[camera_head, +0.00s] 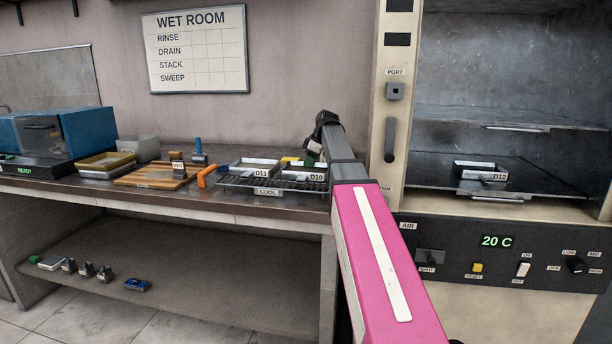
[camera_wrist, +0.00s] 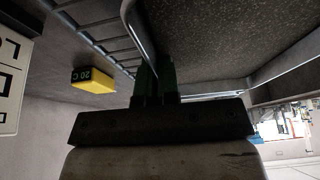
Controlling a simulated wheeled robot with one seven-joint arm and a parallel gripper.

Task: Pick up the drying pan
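A drying pan labelled D10 (camera_head: 303,172) sits at the right end of the wire cooling rack (camera_head: 262,184), beside pan D11 (camera_head: 249,168). A third pan, D12 (camera_head: 473,169), sits in the open oven at the right. My gripper (camera_head: 313,155) reaches down at the back of pan D10, partly hidden by my wrist. In the wrist view, my gripper's green fingers (camera_wrist: 157,78) are close together at the rim of a dark, speckled pan (camera_wrist: 215,40). They look shut on its wall; the contact itself is hidden. The pan appears still at rack level.
A yellow block reading 20 C (camera_wrist: 93,84) stands beside the rack. An orange-handled tool (camera_head: 207,177), a wooden board (camera_head: 157,176) and a tray (camera_head: 106,164) lie to the left on the bench. The oven's tall front post (camera_head: 389,110) stands close right of my arm.

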